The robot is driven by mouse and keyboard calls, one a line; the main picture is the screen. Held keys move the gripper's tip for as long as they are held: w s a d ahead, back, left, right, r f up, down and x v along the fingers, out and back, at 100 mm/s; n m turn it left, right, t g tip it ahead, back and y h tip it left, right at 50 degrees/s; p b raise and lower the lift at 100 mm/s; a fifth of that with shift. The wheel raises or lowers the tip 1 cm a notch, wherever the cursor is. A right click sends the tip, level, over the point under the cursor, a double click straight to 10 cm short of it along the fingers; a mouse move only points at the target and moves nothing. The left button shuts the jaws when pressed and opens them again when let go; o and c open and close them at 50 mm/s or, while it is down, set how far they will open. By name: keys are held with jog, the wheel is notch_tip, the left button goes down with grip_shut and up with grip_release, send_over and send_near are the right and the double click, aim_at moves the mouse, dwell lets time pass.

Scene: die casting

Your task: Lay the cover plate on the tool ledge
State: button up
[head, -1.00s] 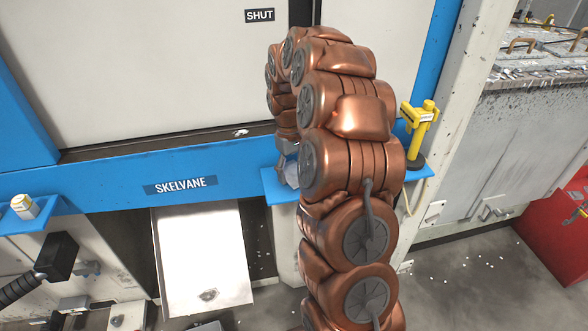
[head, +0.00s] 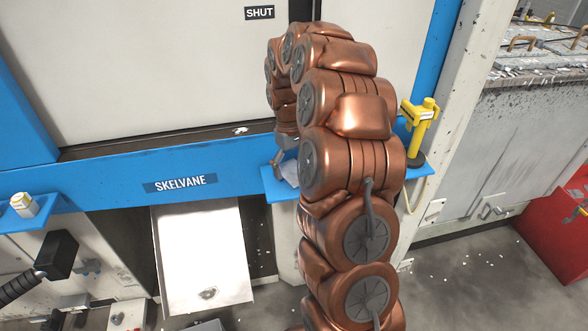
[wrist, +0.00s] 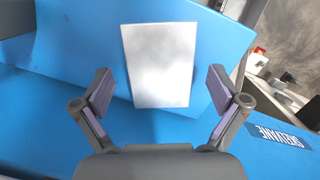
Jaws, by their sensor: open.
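The cover plate (wrist: 160,70) is a pale, flat rectangle. In the wrist view it lies on the blue tool ledge (wrist: 208,45), between and ahead of my fingers. My gripper (wrist: 160,90) is open, with a finger apart from the plate on each side. In the head view the plate (head: 290,172) shows only in part on the blue ledge (head: 270,182), beside my gripper (head: 277,160). My arm hides much of the ledge and the rest of the plate there.
A yellow post-like device (head: 419,130) stands just right of my arm. A small white and yellow item sits on another blue ledge (head: 22,212) at the left. The door above, marked SHUT, is closed. A sloping metal chute (head: 203,255) is below the SKELVANE beam.

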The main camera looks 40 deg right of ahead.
aim_at(290, 168)
notch_tip(290, 168, up, 11)
jog(key=w+b, duration=0.1)
jog(key=b, duration=0.2)
jog(key=shift+w, duration=0.4)
jog(key=s+a+n, duration=0.1)
jog(key=s+a, duration=1.2)
jog(key=a, duration=0.2)
jog(key=s+a+f, duration=0.3)
jog(key=s, duration=0.7)
jog(key=s+a+f+m, duration=0.1)
jog(key=s+a+f, duration=0.2)
jog(key=s, duration=0.6)
jog(key=shift+s+a+f, duration=0.25)
jog(key=shift+s+f, duration=0.15)
jog(key=shift+f, duration=0.15)
